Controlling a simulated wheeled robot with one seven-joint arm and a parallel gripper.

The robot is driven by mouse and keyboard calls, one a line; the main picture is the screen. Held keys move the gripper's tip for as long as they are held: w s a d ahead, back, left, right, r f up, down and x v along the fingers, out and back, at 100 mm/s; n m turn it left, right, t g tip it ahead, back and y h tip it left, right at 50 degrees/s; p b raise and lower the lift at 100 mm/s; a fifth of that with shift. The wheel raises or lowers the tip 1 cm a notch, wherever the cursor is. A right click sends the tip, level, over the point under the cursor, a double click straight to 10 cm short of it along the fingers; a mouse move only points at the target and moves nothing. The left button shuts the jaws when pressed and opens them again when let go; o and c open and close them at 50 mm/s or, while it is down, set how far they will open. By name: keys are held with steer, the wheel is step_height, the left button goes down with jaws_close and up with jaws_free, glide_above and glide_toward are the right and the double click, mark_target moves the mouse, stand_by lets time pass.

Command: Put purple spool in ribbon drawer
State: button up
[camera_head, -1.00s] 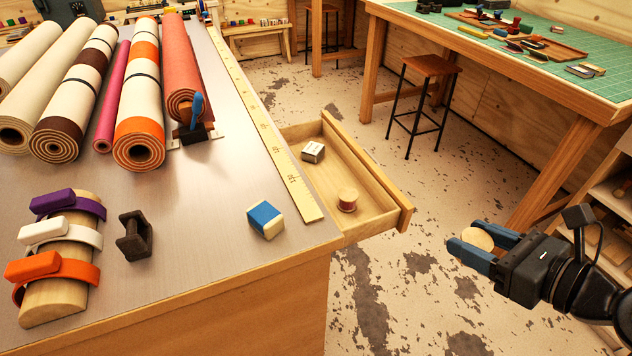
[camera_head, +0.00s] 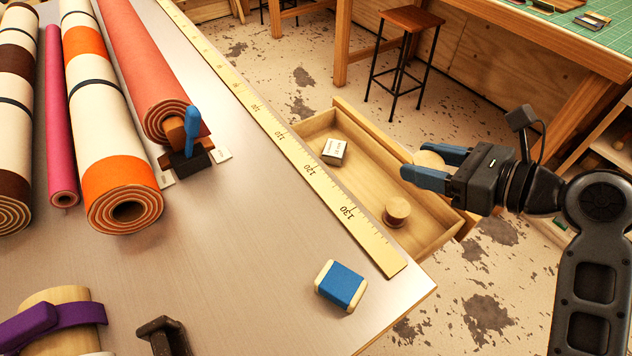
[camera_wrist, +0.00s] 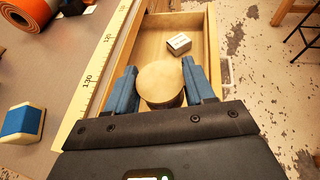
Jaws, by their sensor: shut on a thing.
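My gripper (camera_head: 416,165) has blue fingers closed on the sides of a spool (camera_head: 432,160). Its round pale wooden end also shows in the wrist view (camera_wrist: 161,82); its winding colour is barely visible. The ribbon drawer (camera_head: 362,182) is pulled out from the workbench and is open at the top. In the head view my gripper is at the drawer's right end; in the wrist view the spool appears over the near part of the drawer (camera_wrist: 158,40). Inside the drawer lie another spool (camera_head: 397,211) and a small white-labelled box (camera_head: 334,151).
A yellow ruler (camera_head: 300,160) runs along the bench edge beside the drawer. A blue-and-cream block (camera_head: 341,286) sits near the bench corner. A stool (camera_head: 405,50) stands beyond the drawer.

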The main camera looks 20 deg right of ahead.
steer(key=shift+w+a+f+b, duration=0.15)
steer(key=shift+w+a+f, duration=0.55)
steer(key=shift+w+f, duration=1.1)
steer(key=shift+w+a+f+b, duration=0.1)
steer(key=shift+w+a+f, duration=0.55)
steer(key=shift+w+f, duration=1.2)
steer(key=shift+w+a+f+b, duration=0.15)
steer(key=shift+w+a+f, duration=0.55)
steer(key=shift+w+f, duration=1.1)
steer(key=shift+f, duration=0.35)
steer(key=shift+f, duration=0.3)
steer(key=o, duration=1)
steer(key=shift+s+f, duration=0.1)
steer(key=shift+f, duration=0.05)
steer(key=shift+r, duration=0.5)
steer(key=v, duration=1.2)
steer(key=shift+r, duration=0.3)
